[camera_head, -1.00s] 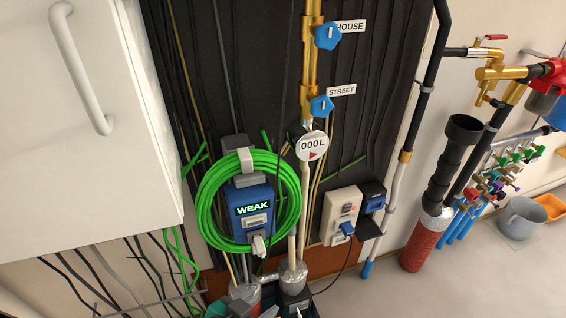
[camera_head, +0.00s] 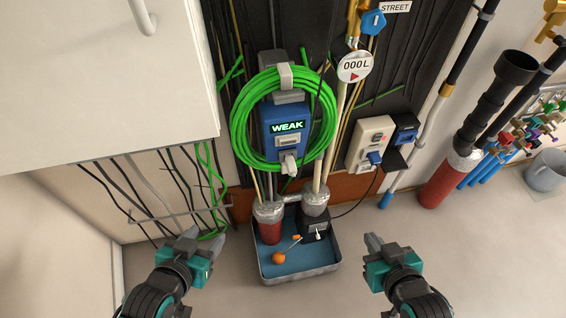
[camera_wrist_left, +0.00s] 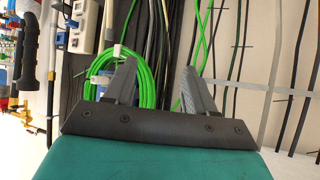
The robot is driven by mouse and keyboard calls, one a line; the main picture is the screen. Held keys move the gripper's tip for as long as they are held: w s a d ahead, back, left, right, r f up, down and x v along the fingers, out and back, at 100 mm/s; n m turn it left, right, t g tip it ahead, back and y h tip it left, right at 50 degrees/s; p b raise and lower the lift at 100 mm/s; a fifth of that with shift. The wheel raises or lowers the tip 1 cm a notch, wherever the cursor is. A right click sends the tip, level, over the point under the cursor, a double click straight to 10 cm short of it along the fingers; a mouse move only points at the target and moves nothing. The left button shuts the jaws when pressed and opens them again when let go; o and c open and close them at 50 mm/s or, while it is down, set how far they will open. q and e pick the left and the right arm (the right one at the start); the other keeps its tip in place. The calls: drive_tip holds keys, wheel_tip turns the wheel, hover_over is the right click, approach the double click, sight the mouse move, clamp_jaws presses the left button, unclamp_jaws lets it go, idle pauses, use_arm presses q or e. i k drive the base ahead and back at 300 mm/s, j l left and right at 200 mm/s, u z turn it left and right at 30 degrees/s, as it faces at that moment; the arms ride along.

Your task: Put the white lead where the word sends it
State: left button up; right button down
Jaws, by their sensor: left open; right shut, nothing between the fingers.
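A blue box (camera_head: 284,118) with a lit display reading WEAK (camera_head: 288,127) hangs on the dark wall panel inside a coil of green cable (camera_head: 243,118). A white plug (camera_head: 288,162), perhaps the white lead's end, sits at the box's lower edge. The coil (camera_wrist_left: 147,78) and a white plug (camera_wrist_left: 101,78) also show in the left wrist view. My left gripper (camera_head: 202,238) is open and empty, below and left of the box; its fingers also show in the left wrist view (camera_wrist_left: 160,80). My right gripper (camera_head: 374,243) is shut and empty, right of the tray.
A blue-lined tray (camera_head: 327,268) on the floor holds a black box (camera_head: 313,226) and orange-ended items (camera_head: 278,258). A beige socket box (camera_head: 370,140) with a blue plug (camera_head: 375,157) is right of the coil. A white cabinet (camera_head: 110,90) overhangs at left.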

sight(291, 167)
drive_tip(key=i+l, duration=0.1)
drive_tip(key=l, duration=0.3)
drive_tip(key=i+l, duration=0.1)
drive_tip(key=l, duration=0.3)
drive_tip(key=i+l, duration=0.1)
drive_tip(key=l, duration=0.3)
drive_tip(key=i+l, duration=0.1)
drive_tip(key=l, duration=0.3)
drive_tip(key=i+l, duration=0.1)
drive_tip(key=l, duration=0.3)
drive_tip(key=u, duration=1.7)
